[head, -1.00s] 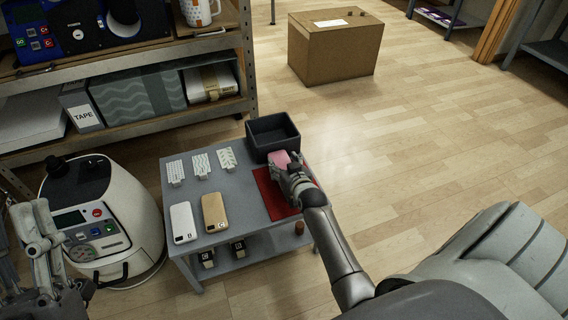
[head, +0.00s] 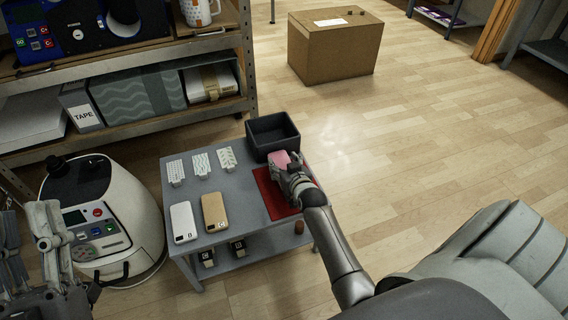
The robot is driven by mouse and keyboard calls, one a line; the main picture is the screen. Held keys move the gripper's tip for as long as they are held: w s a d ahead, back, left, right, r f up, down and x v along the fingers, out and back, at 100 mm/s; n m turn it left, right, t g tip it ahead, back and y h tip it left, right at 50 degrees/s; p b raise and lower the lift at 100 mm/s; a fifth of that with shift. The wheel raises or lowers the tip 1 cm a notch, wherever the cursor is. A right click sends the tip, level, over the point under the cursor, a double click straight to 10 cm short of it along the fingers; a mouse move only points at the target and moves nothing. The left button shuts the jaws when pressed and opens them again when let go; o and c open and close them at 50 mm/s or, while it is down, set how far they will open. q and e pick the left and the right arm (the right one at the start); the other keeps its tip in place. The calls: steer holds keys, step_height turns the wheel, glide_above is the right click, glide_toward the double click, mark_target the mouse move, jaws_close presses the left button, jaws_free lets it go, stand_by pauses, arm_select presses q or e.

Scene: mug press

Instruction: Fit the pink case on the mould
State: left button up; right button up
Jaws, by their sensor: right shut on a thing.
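The pink case (head: 279,159) is at the right side of the grey table, over the far end of the red mat (head: 268,194). My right gripper (head: 285,169) is shut on the pink case and hides part of it. I cannot tell whether the case touches the mat. Three white patterned pieces (head: 201,164) stand at the table's far left; I cannot tell whether one is the mould. My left gripper (head: 52,262) is at the lower left, off the table beside the white machine; its fingers point up and their opening is unclear.
A dark open bin (head: 272,136) stands at the table's far right corner, close to the case. A white case (head: 183,222) and a tan case (head: 214,212) lie on the table's front left. The white round machine (head: 118,220) stands left of the table.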

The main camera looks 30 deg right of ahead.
steer(key=shift+s+f+p, duration=0.4)
steer(key=shift+f+p, duration=0.1)
steer(key=shift+f, duration=0.1)
steer(key=shift+r+p, duration=0.3)
arm_select(q)
steer(key=w+f+g+y, duration=0.1)
steer(key=w+f+g, duration=0.2)
steer(key=f, duration=0.3)
steer(key=shift+w+g+y, duration=0.2)
steer(key=shift+g+y, duration=0.1)
steer(key=shift+g, duration=0.3)
steer(key=shift+w+d+r, duration=0.1)
steer(key=shift+r, duration=0.1)
arm_select(e)
steer(key=shift+w+r, duration=0.2)
stand_by(0.4)
arm_select(q)
steer(key=shift+w+f, duration=0.1)
steer(key=shift+f, duration=0.1)
steer(key=shift+f+g, duration=0.6)
steer(key=shift+f, duration=0.25)
arm_select(e)
steer(key=shift+w+r, duration=0.1)
arm_select(q)
steer(key=shift+w+f+p, duration=0.1)
steer(key=shift+f+p, duration=0.05)
steer(key=shift+p, duration=0.15)
